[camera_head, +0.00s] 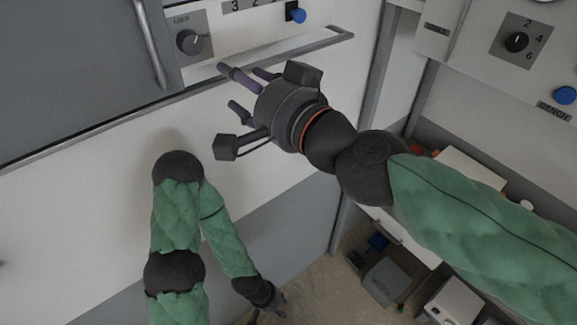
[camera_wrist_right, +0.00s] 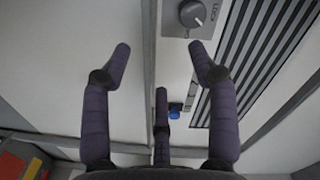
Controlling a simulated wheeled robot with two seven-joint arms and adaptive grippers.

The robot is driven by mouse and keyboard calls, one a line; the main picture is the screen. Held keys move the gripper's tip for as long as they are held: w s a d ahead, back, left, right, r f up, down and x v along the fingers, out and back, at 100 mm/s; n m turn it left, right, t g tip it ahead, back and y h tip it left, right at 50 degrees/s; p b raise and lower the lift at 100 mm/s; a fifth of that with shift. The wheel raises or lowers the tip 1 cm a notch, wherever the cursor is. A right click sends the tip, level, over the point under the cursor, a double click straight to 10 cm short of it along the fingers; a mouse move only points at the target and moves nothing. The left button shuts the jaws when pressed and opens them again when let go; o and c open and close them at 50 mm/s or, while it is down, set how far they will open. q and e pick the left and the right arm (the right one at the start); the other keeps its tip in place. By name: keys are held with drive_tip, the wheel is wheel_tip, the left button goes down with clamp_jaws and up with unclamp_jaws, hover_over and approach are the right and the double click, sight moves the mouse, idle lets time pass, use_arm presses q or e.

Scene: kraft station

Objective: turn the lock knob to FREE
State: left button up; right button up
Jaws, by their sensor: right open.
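The lock knob (camera_head: 190,41) is a dark round knob on a grey plate marked LOCK, at the upper left of the head view. It also shows at the top of the right wrist view (camera_wrist_right: 192,14). I cannot tell for sure which mark its pointer faces. My right gripper (camera_head: 233,87) is open and empty, just below and right of the knob, apart from it. Its purple fingers are spread in the right wrist view (camera_wrist_right: 158,62), with the knob beyond the right finger. My left gripper (camera_head: 272,301) hangs low at the bottom, small and partly hidden, away from the knob.
A door handle (camera_head: 151,43) stands left of the knob. A blue button (camera_head: 298,16) is to its right, and a metal rail (camera_head: 270,52) runs below. Another panel with a dial (camera_head: 516,42) is at the right. Grey boxes (camera_head: 388,282) stand low at the right.

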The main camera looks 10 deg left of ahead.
use_arm(q)
wheel_tip(320, 180, down, 6)
drive_tip(key=b, duration=0.6)
drive_tip(key=shift+f, duration=0.15)
use_arm(e)
drive_tip(key=w+d+f+h, duration=0.1)
drive_tip(key=w+f, duration=0.3)
drive_tip(key=f, duration=0.5)
drive_tip(key=w+d+f+h, duration=0.1)
drive_tip(key=w+f+h, duration=0.1)
drive_tip(key=f, duration=0.8)
drive_tip(key=w+d+f+m+h, duration=0.1)
drive_tip(key=w+d+f+h, duration=0.1)
drive_tip(key=w+f, duration=0.3)
wheel_tip(320, 180, down, 5)
drive_tip(key=shift+w+r+g, duration=0.2)
drive_tip(key=shift+w+g, duration=0.1)
drive_tip(key=shift+g, duration=0.1)
